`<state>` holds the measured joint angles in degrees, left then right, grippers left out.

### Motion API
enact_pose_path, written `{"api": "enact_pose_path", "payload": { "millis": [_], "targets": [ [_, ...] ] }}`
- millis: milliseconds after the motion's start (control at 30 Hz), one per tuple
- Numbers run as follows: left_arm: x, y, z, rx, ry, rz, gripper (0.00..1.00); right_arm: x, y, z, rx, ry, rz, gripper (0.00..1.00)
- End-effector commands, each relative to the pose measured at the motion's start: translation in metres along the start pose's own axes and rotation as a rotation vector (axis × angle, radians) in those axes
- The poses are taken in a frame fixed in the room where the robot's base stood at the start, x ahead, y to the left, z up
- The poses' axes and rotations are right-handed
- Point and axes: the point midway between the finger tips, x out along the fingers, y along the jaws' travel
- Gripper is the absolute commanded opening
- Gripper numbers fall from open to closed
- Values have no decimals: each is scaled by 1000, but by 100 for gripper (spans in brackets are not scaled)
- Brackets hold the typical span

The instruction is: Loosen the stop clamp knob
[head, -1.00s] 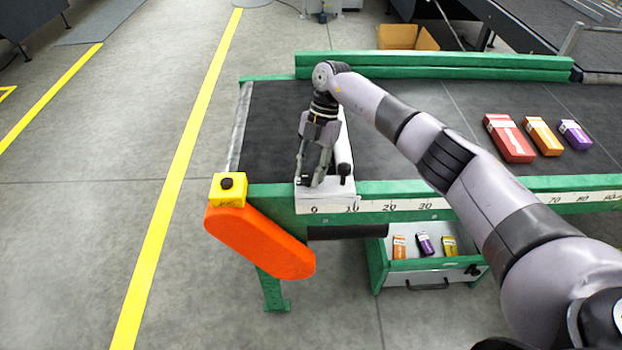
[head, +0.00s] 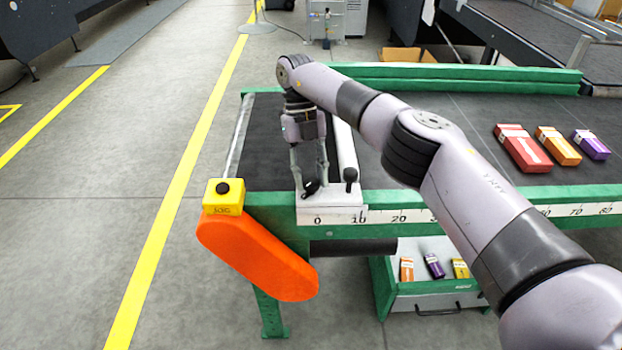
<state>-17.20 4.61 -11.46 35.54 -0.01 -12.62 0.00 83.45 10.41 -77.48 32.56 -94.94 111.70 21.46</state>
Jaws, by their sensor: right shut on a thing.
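My right gripper (head: 311,188) points down over the block's left part. It is shut on a small black knob, the stop clamp knob (head: 311,187), which is partly hidden between the fingertips. A second black ball-topped handle (head: 350,175) stands upright just right of the gripper, apart from it. My left gripper is not in view.
A yellow box with a black button (head: 223,195) and an orange guard (head: 258,258) sit at the table's left corner. Red, orange and purple cartons (head: 523,148) lie on the belt at right. A drawer (head: 435,300) below holds small cartons. A green rail (head: 440,78) runs behind.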

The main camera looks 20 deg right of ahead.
Motion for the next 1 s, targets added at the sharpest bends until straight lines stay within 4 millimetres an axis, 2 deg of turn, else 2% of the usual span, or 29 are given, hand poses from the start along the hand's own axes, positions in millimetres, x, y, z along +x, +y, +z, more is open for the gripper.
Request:
{"api": "enact_pose_path", "payload": {
  "millis": [400, 967, 1000],
  "targets": [
    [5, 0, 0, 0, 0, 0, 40, -1, 2, 0, -177, -2, -74, 5],
    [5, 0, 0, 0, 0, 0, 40, 0, 2, 0, -201, -2, -84, 5],
    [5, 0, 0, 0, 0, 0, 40, 0, 2, 0, -201, -2, -84, 35]
  ]
}}
